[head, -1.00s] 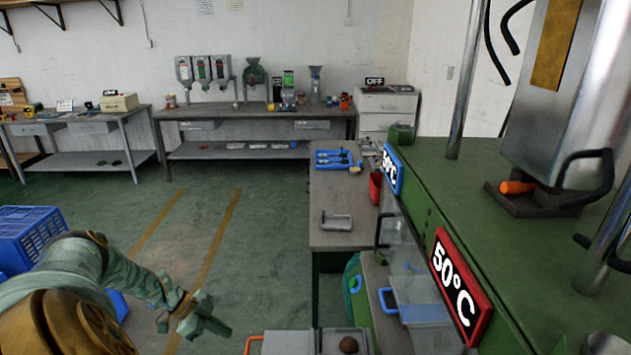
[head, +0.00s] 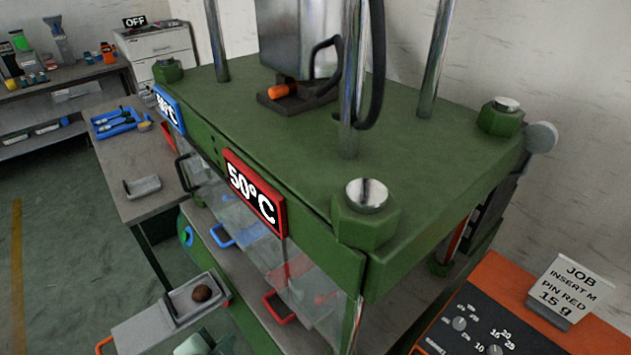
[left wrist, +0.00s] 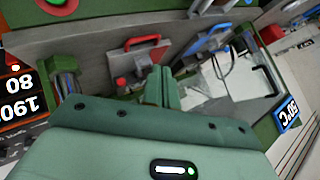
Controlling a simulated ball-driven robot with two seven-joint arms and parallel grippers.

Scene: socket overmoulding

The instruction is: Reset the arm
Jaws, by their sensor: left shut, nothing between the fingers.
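My left gripper (head: 196,343) shows at the bottom edge of the head view, cut off by the frame, just below the grey tray with a brown lump. In the left wrist view its two green fingers (left wrist: 161,88) are together with nothing between them. They point toward the press's lower shelf, where a red-handled plate (left wrist: 140,58) and a blue-handled plate (left wrist: 208,42) show beyond them. The fingers look apart from both. My right gripper is not in view.
The green press (head: 290,130) fills the middle, with a red 50°C sign (head: 254,192) and clear guards. A tray holds a brown lump (head: 203,293). An orange control box (head: 490,315) stands at right with a job card (head: 565,288). Open floor (head: 60,250) lies left.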

